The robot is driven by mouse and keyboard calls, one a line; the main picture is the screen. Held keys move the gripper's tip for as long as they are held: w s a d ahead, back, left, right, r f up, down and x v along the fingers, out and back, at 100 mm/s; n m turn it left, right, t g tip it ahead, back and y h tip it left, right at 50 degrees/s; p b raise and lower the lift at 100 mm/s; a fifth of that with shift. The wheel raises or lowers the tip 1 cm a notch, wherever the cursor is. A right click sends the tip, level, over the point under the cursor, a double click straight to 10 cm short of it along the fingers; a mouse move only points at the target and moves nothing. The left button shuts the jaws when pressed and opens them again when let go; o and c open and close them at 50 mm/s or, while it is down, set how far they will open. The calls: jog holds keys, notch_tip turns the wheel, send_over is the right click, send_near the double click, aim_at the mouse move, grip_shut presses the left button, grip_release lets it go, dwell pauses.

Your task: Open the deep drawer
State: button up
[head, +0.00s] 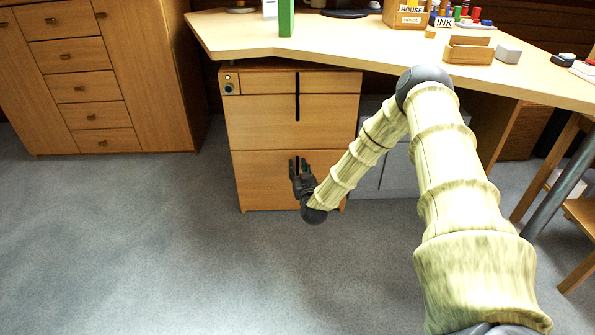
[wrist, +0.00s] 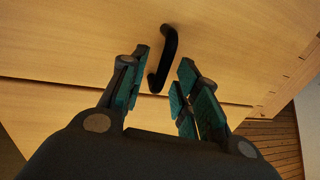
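The wooden drawer unit (head: 250,85) stands under the desk. Its lowest and tallest front, which I take as the deep drawer (head: 258,185), looks flush and shut. My gripper (head: 298,164) is in front of this lower front, near its upper middle. In the wrist view my gripper (wrist: 164,62) is open, with teal-padded fingers apart. A black bow handle (wrist: 170,42) lies between and just beyond the fingertips, one finger on each side. I see no clear contact. In the head view my gripper hides this handle.
The desk top (head: 340,45) overhangs the unit and carries boxes, a green block (head: 286,18) and small items. A wooden cabinet (head: 85,75) stands at left. A chair (head: 580,215) is at right. The grey floor (head: 150,240) in front of the unit is clear.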

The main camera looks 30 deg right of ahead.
jog(key=shift+w+d, duration=0.2)
jog(key=shift+w, duration=0.35)
grip_shut()
jog(key=shift+a, duration=0.1)
